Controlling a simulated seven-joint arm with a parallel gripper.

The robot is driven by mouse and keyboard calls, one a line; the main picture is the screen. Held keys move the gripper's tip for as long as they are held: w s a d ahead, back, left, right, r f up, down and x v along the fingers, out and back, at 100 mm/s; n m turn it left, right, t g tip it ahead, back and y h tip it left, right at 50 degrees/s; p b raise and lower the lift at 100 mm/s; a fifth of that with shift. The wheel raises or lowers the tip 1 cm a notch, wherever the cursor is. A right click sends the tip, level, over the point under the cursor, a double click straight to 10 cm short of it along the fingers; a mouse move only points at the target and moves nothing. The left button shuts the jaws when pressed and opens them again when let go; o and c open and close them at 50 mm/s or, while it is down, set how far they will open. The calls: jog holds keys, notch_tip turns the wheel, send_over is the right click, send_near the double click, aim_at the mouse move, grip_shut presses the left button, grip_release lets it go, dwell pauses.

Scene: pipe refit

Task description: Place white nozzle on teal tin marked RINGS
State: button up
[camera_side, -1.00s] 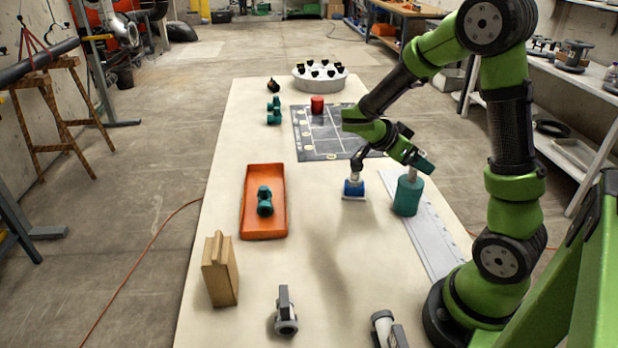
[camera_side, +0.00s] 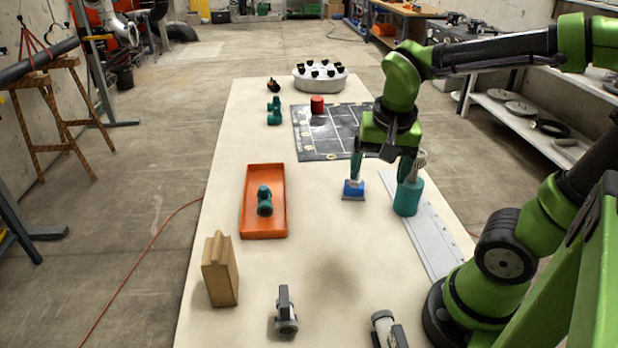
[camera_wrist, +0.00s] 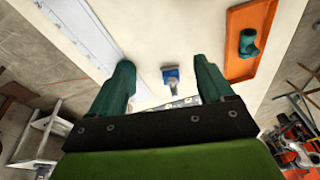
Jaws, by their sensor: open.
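The teal tin (camera_side: 407,198) stands on the table at the right, by a pale rail; no lettering is readable. A pale, ridged piece (camera_side: 419,160), which may be the white nozzle, shows at its top behind my right finger; contact is unclear. The block also shows between the fingers in the wrist view (camera_wrist: 170,73). My gripper (camera_side: 380,178) is open, pointing down, fingers apart and apparently empty. The tin cannot be picked out in the wrist view.
An orange tray (camera_side: 249,225) holds a teal pipe fitting (camera_side: 265,201). A wooden block (camera_side: 220,270) and grey fittings (camera_side: 286,312) are at the near end. A red can (camera_side: 317,104) sits on a dark marked mat (camera_side: 310,143). The table's middle is clear.

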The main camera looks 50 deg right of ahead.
jog(key=a+r+n+t+y, duration=0.3)
jog(key=a+r+n+t, duration=0.1)
jog(key=a+n+t, duration=0.1)
jog(key=shift+s+a+n, duration=0.35)
jog(key=shift+a+n, duration=0.4)
jog(key=shift+n, duration=0.25)
dwell(0.3)
